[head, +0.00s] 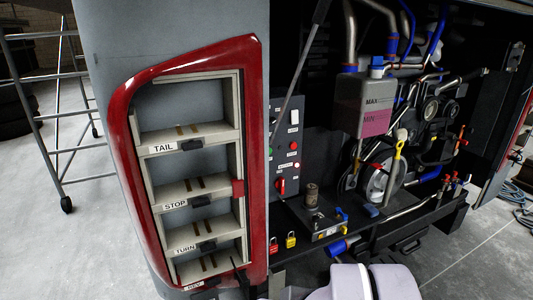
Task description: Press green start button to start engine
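A dark control panel (284,160) stands in the engine bay, just right of the red-framed lamp housing. Another small greenish spot (270,152) shows at the panel's left edge, partly cut off by the lamp housing. Red controls (281,186) sit lower on the panel. Labels there are too small to read. My gripper is not in view; only pale rounded parts of my arm show at the bottom edge, apart from the panel.
The red lamp housing (262,150) with several shelves juts out left of the panel. A dark rod (298,85) slants across in front of the panel. A coolant tank (364,105), pulleys and hoses fill the right. Padlocks (291,240) hang below. Floor (480,265) is open at lower right.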

